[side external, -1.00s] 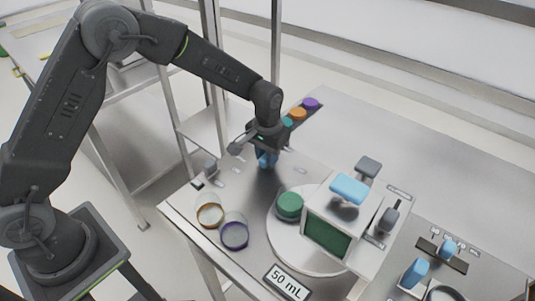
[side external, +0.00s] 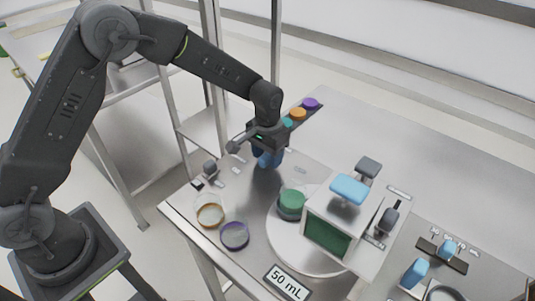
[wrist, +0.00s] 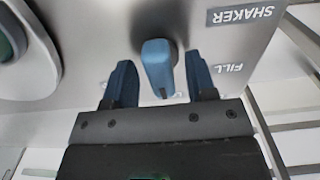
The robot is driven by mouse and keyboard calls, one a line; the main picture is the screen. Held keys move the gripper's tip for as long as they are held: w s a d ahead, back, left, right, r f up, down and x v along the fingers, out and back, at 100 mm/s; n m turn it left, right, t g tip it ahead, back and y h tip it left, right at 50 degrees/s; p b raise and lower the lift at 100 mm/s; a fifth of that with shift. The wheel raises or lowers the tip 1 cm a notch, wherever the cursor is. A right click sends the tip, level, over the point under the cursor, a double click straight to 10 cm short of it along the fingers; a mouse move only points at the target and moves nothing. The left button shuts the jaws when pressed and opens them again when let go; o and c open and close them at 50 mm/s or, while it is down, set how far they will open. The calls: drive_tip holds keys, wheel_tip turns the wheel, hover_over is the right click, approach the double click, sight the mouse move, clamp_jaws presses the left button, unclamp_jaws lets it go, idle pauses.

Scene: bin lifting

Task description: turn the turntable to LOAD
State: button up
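The turntable (side external: 287,249) is a round pale plate on the steel bench, partly under the white box-shaped station. A jar with a green lid (side external: 292,198) stands on its left part. The turntable's edge (wrist: 45,82) shows at the left of the wrist view. My gripper (side external: 268,159) is over the bench behind the turntable. In the wrist view its two blue fingers stand apart, on either side of a blue knob (wrist: 157,62), with visible gaps. The knob is beside a FILL label (wrist: 230,69). I see no LOAD label; lettering behind the fingers is partly hidden.
The white station (side external: 345,225) with blue and grey handles stands right of my gripper. Two open rings, amber (side external: 210,216) and purple (side external: 235,236), lie at the front left. A rack of coloured caps (side external: 298,114) is behind. A SHAKER label (wrist: 241,14) is on the bench.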

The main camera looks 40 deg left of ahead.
sight(267, 155)
wheel_tip(267, 155, up, 14)
idle(0.6)
drive_tip(key=shift+f, duration=0.1)
drive_tip(key=s+a+r+t, duration=0.3)
drive_tip(key=s+a+r, duration=0.2)
drive_tip(key=s+r, duration=0.65)
drive_tip(key=s+a+f+t, duration=0.1)
drive_tip(key=s+f, duration=0.1)
drive_tip(key=s, duration=0.5)
drive_tip(key=s+a+f+t, duration=0.1)
drive_tip(key=s, duration=0.7)
drive_tip(key=shift+s+a+f+t, duration=0.15)
drive_tip(key=shift+a+f+t, duration=0.15)
drive_tip(key=shift+f, duration=0.05)
